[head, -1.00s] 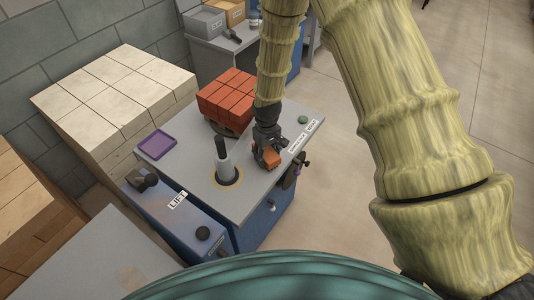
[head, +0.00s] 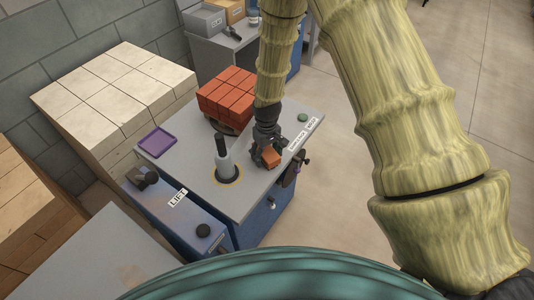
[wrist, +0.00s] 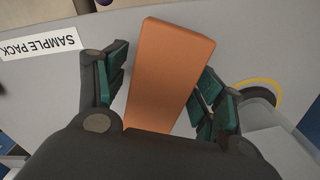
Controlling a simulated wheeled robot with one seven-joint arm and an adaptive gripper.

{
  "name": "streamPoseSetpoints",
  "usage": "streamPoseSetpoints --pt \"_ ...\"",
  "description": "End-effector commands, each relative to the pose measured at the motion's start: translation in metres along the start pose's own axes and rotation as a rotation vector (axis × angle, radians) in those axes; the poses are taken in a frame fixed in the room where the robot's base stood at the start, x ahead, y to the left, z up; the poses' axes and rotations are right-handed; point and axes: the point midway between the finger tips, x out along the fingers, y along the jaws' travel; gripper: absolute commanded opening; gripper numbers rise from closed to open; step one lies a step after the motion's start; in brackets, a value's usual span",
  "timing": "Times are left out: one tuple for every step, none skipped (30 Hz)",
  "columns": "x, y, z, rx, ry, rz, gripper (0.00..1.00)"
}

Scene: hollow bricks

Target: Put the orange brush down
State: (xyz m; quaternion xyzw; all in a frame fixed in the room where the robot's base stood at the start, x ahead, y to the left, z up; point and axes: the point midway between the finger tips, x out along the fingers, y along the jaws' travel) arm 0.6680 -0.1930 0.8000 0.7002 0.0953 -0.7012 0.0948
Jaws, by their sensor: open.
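The orange brush (head: 271,157) looks like a plain orange block; no bristles show. It is at the right part of the grey worktop (head: 205,190), close to the front right edge. In the wrist view the brush (wrist: 163,75) lies between my fingers, with its near end hidden by the gripper body. My gripper (head: 265,158) is open and low over the worktop, with green-padded fingers (wrist: 160,90) on both sides of the brush. A gap shows on the left side; the right finger is very close to it. Whether the brush's underside fully rests on the worktop I cannot tell.
A grey post (head: 225,165) in a yellow ring stands left of my gripper. A stack of red bricks (head: 228,95) is behind, and a purple tray (head: 156,143) lies at the left. A "SAMPLE PACK" label (wrist: 42,42) and a green button (head: 303,117) are at the right edge.

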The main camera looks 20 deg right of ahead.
Motion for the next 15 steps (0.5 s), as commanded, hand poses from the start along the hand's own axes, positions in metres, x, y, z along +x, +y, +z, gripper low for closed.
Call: streamPoseSetpoints --pt "-0.004 0.000 0.000 0.000 0.001 0.000 0.69" --pt "-0.004 0.000 0.000 0.000 0.001 0.000 0.69" --pt "-0.005 0.000 -0.001 0.000 0.002 0.000 0.69" --pt "-0.007 0.000 -0.001 0.000 0.001 0.000 0.69" --pt "-0.009 0.000 -0.001 0.000 0.001 0.000 0.69" --pt "-0.013 0.000 -0.001 0.000 0.001 0.000 0.69" --pt "-0.016 0.000 -0.001 0.000 0.002 0.000 0.69" --pt "-0.019 0.000 -0.001 0.000 0.003 0.000 0.69" --pt "-0.024 0.000 -0.001 0.000 0.003 0.000 0.69" --pt "-0.027 0.000 -0.001 0.000 0.003 0.000 0.69" --pt "-0.031 0.000 -0.001 0.000 0.003 0.000 0.69" --pt "-0.035 0.000 -0.001 0.000 0.002 0.000 0.69" --pt "-0.039 0.000 -0.001 0.000 0.002 0.000 0.69" --pt "-0.043 0.000 -0.001 0.000 0.003 0.000 0.69" --pt "-0.047 0.000 -0.001 0.000 0.003 0.000 0.69"
